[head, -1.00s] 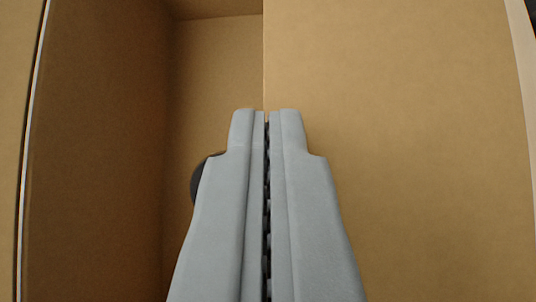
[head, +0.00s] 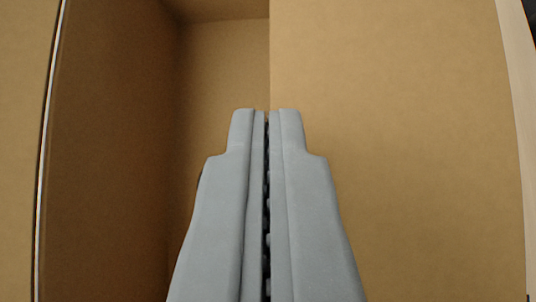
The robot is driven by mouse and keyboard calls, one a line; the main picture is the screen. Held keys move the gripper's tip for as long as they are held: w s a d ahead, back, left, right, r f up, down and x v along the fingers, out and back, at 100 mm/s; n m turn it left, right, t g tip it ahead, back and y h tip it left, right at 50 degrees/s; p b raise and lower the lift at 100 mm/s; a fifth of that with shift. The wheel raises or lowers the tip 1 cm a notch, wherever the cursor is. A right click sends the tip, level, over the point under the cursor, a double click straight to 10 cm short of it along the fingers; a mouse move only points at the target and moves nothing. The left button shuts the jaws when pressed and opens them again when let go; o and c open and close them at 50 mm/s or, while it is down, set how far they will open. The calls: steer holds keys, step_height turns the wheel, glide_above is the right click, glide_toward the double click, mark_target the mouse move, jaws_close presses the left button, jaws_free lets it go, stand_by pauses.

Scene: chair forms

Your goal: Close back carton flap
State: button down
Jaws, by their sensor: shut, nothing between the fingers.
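My gripper (head: 267,112) is shut and empty, pointing away from the camera over the carton. The brown carton (head: 110,150) is open on the left side of the view, where its shaded inner wall and the deeper interior show. A flat cardboard flap (head: 400,130) fills the right half, its straight left edge running up from the fingertips. The fingertips overlap that edge in the picture; I cannot tell whether they touch it. Which flap this is cannot be told from this view alone.
Another cardboard panel (head: 25,100) lies at the far left, beyond the carton's pale rim. A pale strip (head: 520,110) runs along the far right, with a dark area at the top right corner. The carton's opening left of my gripper is free.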

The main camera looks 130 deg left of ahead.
steer(key=v, duration=1.7)
steer(key=s+d+f+m+t+h, duration=0.1)
steer(key=s+d+m+t, duration=0.2)
steer(key=d, duration=0.4)
steer(key=s+d+f+m+t+h, duration=0.15)
steer(key=d+m+t, duration=0.25)
steer(key=d, duration=0.4)
steer(key=s+d+m+t+h, duration=0.1)
steer(key=s+d+m+t, duration=0.2)
steer(key=d, duration=0.4)
steer(key=s+d+f+m+t+h, duration=0.2)
steer(key=s+d+m+t, duration=0.2)
steer(key=s+d, duration=0.2)
steer(key=s+d+f+m+t+h, duration=0.3)
steer(key=s+d+t, duration=0.1)
steer(key=s+d, duration=0.3)
steer(key=shift+d+m, duration=0.3)
steer(key=shift+m, duration=0.1)
steer(key=shift+s+f+h, duration=0.1)
steer(key=shift+f+h, duration=0.05)
steer(key=shift+h, duration=0.1)
